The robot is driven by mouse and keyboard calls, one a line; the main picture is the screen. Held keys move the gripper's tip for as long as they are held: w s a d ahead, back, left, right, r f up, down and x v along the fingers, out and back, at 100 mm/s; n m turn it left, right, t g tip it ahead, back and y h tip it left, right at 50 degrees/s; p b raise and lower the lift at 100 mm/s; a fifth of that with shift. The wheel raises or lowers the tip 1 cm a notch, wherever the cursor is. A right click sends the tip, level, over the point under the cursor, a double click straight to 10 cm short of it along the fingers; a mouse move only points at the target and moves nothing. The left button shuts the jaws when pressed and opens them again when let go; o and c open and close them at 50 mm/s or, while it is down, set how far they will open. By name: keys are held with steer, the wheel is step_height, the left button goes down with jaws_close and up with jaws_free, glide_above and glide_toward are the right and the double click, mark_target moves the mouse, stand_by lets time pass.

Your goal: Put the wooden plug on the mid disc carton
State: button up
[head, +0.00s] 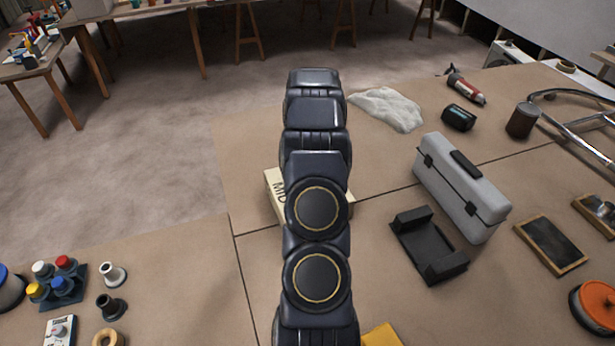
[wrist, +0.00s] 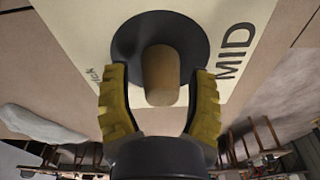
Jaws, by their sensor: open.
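The pale carton (wrist: 85,30) marked "MID" is under my gripper in the wrist view. Part of it shows behind my arm in the head view (head: 275,188). A round black disc (wrist: 125,42) lies against the carton's top face. The wooden plug (wrist: 162,66), a tan-brown cylinder, stands out from the middle of the disc. My gripper (wrist: 158,76) has its two yellow ribbed fingers spread on either side of the plug, with a visible gap on both sides. In the head view my arm hides the gripper, the plug and the disc.
To the right of the carton are a black holder (head: 425,250) and a grey case (head: 462,185). A white cloth (head: 387,108) lies behind. Coloured pots (head: 58,280) and small spools (head: 111,305) stand at front left. A yellow object (head: 381,336) shows at the front edge.

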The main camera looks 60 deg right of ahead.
steer(key=r, duration=0.8)
steer(key=s+a+r, duration=0.1)
steer(key=r, duration=0.3)
steer(key=w+a+r+n+y, duration=0.1)
steer(key=w+a+r+n, duration=0.25)
steer(key=a, duration=0.85)
steer(key=w+a+r+n, duration=0.25)
steer(key=a+r, duration=0.25)
steer(key=a, duration=0.7)
steer(key=s+a+r+n+g, duration=0.1)
steer(key=s+a, duration=0.2)
steer(key=a, duration=0.4)
steer(key=s+a+r+n+g, duration=0.1)
steer(key=s+a, duration=0.2)
steer(key=a, duration=0.5)
steer(key=s+a+n, duration=0.3)
steer(key=s+a, duration=0.3)
steer(key=s, duration=0.4)
steer(key=shift+g, duration=0.3)
steer(key=shift+f, duration=0.1)
